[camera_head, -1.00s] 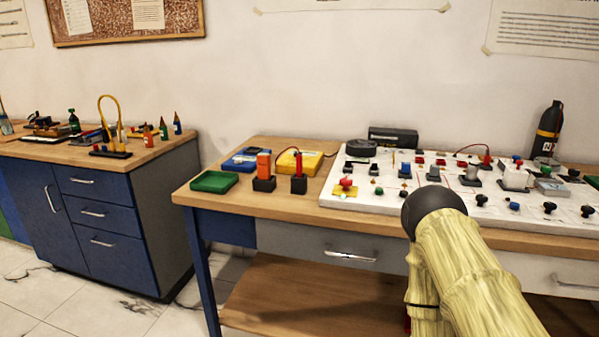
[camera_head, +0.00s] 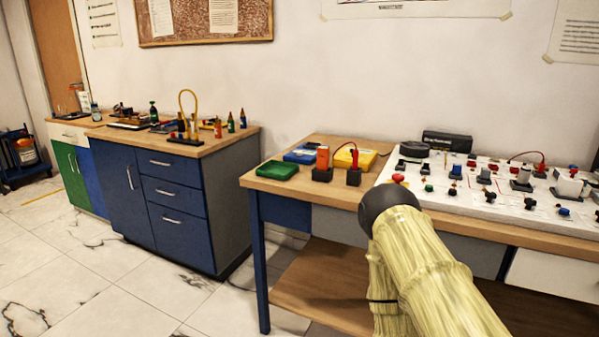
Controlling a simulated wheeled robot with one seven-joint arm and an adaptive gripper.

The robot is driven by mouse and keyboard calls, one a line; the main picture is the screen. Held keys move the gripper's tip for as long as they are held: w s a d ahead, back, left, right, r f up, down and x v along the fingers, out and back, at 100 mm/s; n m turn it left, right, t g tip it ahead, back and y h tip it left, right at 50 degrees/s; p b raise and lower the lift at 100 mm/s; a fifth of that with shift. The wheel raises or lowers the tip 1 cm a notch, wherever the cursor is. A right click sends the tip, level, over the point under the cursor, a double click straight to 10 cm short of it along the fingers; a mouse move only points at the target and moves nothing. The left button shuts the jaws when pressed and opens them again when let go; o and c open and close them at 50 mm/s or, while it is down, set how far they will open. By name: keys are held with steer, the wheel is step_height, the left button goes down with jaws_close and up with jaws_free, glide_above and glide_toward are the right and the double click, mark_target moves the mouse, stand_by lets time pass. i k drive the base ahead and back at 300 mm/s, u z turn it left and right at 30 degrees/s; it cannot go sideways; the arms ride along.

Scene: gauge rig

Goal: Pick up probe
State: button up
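A red probe (camera_head: 354,159) stands upright in a small black holder (camera_head: 353,177) on the wooden bench, with a red wire looping from its top toward a yellow meter (camera_head: 355,158) behind it. A second red probe-like piece (camera_head: 542,167) with a red wire stands on the white board at right. I cannot tell from the picture which of the two the task means. My arm, with a dark rounded joint and pale yellow sleeve, reaches up in front of the bench. My gripper is not visible. Both probes are apart from the visible arm.
Beside the probe are an orange block (camera_head: 322,158) in a black holder, a green tray (camera_head: 277,170) and a blue tray (camera_head: 301,154). The white board (camera_head: 470,208) carries many knobs. A blue cabinet (camera_head: 172,205) stands left, with open tiled floor before it.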

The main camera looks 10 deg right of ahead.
mark_target(356, 152)
steer(key=u, duration=1)
steer(key=i, duration=0.65)
steer(key=z, duration=0.5)
